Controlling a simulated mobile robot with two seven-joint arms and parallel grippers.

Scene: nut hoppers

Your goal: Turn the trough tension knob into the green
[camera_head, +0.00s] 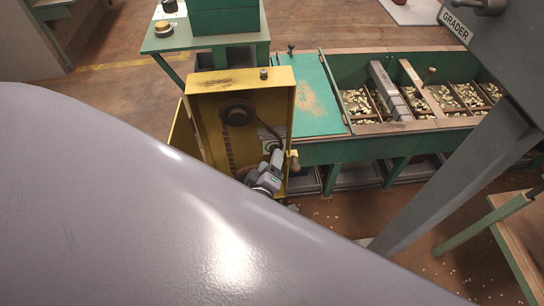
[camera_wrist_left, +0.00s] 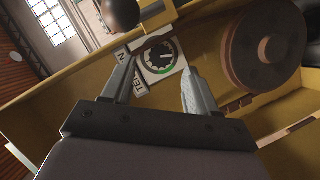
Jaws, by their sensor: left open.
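A yellow housing (camera_head: 215,80) carries a small round gauge (camera_head: 270,146). In the left wrist view the gauge (camera_wrist_left: 159,57) has a dark face and a green arc along its lower side, beside a partly covered label (camera_wrist_left: 130,72) with letters like "TEN". I cannot read the needle surely. My left gripper (camera_head: 274,164) is in front of the housing, just below the gauge. In the wrist view its open fingers (camera_wrist_left: 163,62) flank the gauge, with nothing between them. A rounded brown knob (camera_head: 295,164) is at the housing's right edge; I cannot tell surely whether it is the tension knob.
A dark pulley (camera_head: 238,113) is on the housing face, close to the right finger in the wrist view (camera_wrist_left: 265,50). A green trough (camera_head: 340,65) with nut compartments extends right. A grey grader post (camera_head: 450,185) stands at right. My arm covers the lower left.

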